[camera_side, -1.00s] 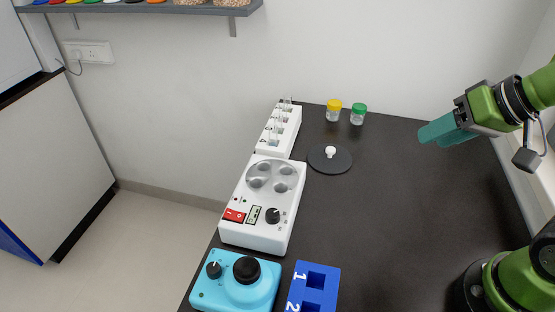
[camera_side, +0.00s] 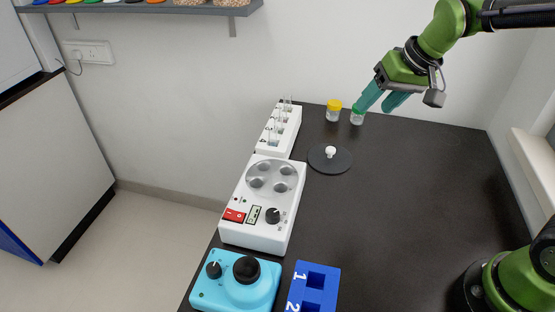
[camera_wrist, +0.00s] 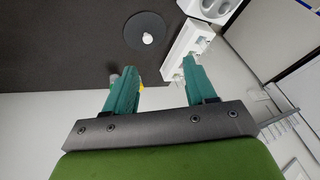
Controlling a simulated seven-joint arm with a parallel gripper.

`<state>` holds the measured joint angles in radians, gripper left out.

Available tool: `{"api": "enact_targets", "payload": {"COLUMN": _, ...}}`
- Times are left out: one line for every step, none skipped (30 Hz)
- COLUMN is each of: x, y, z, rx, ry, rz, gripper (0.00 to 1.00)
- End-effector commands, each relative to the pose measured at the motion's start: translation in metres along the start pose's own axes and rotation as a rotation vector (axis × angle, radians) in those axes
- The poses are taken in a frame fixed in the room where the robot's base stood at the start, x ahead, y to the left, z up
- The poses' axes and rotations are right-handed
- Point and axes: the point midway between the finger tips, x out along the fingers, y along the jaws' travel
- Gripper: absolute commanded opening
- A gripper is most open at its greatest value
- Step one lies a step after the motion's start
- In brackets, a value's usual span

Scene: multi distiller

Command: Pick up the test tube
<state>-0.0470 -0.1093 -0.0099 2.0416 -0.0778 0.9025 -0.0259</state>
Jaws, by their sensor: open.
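Clear test tubes (camera_side: 276,124) stand upright in a white rack (camera_side: 266,147) at the back left of the black table. The rack also shows in the wrist view (camera_wrist: 180,50), near the right finger; the tubes themselves are hard to make out there. My gripper (camera_side: 376,106) has two teal fingers, spread apart with nothing between them. It is above the table's back edge, to the right of the rack and by the green-lidded jar (camera_side: 357,115), which a finger partly covers. In the wrist view the fingers of my gripper (camera_wrist: 160,72) are wide apart.
A yellow-lidded jar (camera_side: 333,111) stands left of the green one. A black disc (camera_side: 343,163) with a white knob lies right of the rack. A white heater unit (camera_side: 261,200), a light-blue device (camera_side: 229,282) and a blue numbered block (camera_side: 329,279) line the left edge. The table's right is clear.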

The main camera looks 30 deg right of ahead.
Motion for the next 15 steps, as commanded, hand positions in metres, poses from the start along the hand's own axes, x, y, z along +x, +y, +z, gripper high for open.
{"api": "enact_targets", "payload": {"x": 0.017, "y": -0.005, "z": -0.021, "rx": -0.02, "ry": -0.011, "rz": 0.013, "gripper": 0.56}}
{"api": "enact_targets", "payload": {"x": 0.025, "y": -0.007, "z": -0.033, "rx": -0.034, "ry": -0.011, "rz": 0.02, "gripper": 0.56}}
{"api": "enact_targets", "payload": {"x": 0.036, "y": -0.011, "z": -0.048, "rx": -0.053, "ry": -0.012, "rz": 0.029, "gripper": 0.56}}
{"api": "enact_targets", "payload": {"x": 0.046, "y": -0.013, "z": -0.06, "rx": -0.067, "ry": -0.012, "rz": 0.036, "gripper": 0.56}}
{"api": "enact_targets", "payload": {"x": 0.056, "y": -0.016, "z": -0.072, "rx": -0.082, "ry": -0.01, "rz": 0.043, "gripper": 0.56}}
{"api": "enact_targets", "payload": {"x": 0.069, "y": -0.02, "z": -0.087, "rx": -0.103, "ry": -0.007, "rz": 0.051, "gripper": 0.56}}
{"api": "enact_targets", "payload": {"x": 0.079, "y": -0.022, "z": -0.098, "rx": -0.12, "ry": -0.002, "rz": 0.058, "gripper": 0.56}}
{"api": "enact_targets", "payload": {"x": 0.09, "y": -0.024, "z": -0.109, "rx": -0.137, "ry": 0.002, "rz": 0.065, "gripper": 0.56}}
{"api": "enact_targets", "payload": {"x": 0.103, "y": -0.027, "z": -0.122, "rx": -0.158, "ry": 0.01, "rz": 0.073, "gripper": 0.56}}
{"api": "enact_targets", "payload": {"x": 0.111, "y": -0.029, "z": -0.133, "rx": -0.174, "ry": 0.018, "rz": 0.079, "gripper": 0.56}}
{"api": "enact_targets", "payload": {"x": 0.119, "y": -0.032, "z": -0.142, "rx": -0.189, "ry": 0.027, "rz": 0.084, "gripper": 0.56}}
{"api": "enact_targets", "payload": {"x": 0.128, "y": -0.034, "z": -0.154, "rx": -0.211, "ry": 0.042, "rz": 0.09, "gripper": 0.56}}
{"api": "enact_targets", "payload": {"x": 0.133, "y": -0.036, "z": -0.162, "rx": -0.225, "ry": 0.053, "rz": 0.094, "gripper": 0.56}}
{"api": "enact_targets", "payload": {"x": 0.136, "y": -0.038, "z": -0.17, "rx": -0.237, "ry": 0.065, "rz": 0.097, "gripper": 0.56}}
{"api": "enact_targets", "payload": {"x": 0.138, "y": -0.04, "z": -0.179, "rx": -0.251, "ry": 0.083, "rz": 0.101, "gripper": 0.56}}
